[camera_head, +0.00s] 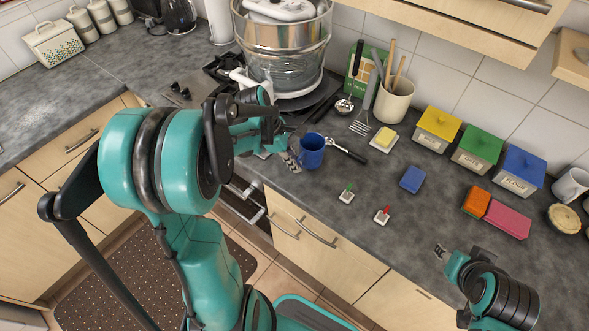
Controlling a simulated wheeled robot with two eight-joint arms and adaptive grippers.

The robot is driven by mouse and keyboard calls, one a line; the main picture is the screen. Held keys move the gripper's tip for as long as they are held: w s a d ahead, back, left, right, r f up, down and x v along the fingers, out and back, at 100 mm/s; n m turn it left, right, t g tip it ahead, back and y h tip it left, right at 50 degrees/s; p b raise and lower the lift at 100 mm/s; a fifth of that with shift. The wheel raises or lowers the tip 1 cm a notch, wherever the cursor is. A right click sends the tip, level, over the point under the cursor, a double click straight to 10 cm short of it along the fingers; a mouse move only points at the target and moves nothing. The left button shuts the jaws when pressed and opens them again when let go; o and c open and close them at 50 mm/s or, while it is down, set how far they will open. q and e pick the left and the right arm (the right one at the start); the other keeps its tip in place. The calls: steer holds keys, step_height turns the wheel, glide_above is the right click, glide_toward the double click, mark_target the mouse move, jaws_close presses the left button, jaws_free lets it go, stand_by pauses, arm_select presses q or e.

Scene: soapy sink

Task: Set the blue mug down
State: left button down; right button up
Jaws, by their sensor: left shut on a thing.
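The blue mug (312,152) is upright near the front edge of the grey counter, right of the stove. My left gripper (292,150) reaches in from the left and is shut on the mug's left side. Part of the grip is hidden behind my own wrist. I cannot tell whether the mug's base touches the counter. My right gripper (441,253) is at the lower right, near the counter's front edge and away from the mug. Its fingertips are too small to read.
A ladle (346,150) lies just right of the mug. A blue sponge (411,179) and two small tagged items (346,195) (382,216) lie to the right.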

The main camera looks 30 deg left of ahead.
arm_select(q)
steer(key=shift+f+b, duration=0.35)
steer(key=shift+f, duration=1.1)
steer(key=shift+f, duration=0.1)
steer(key=c, duration=1.6)
jaws_free()
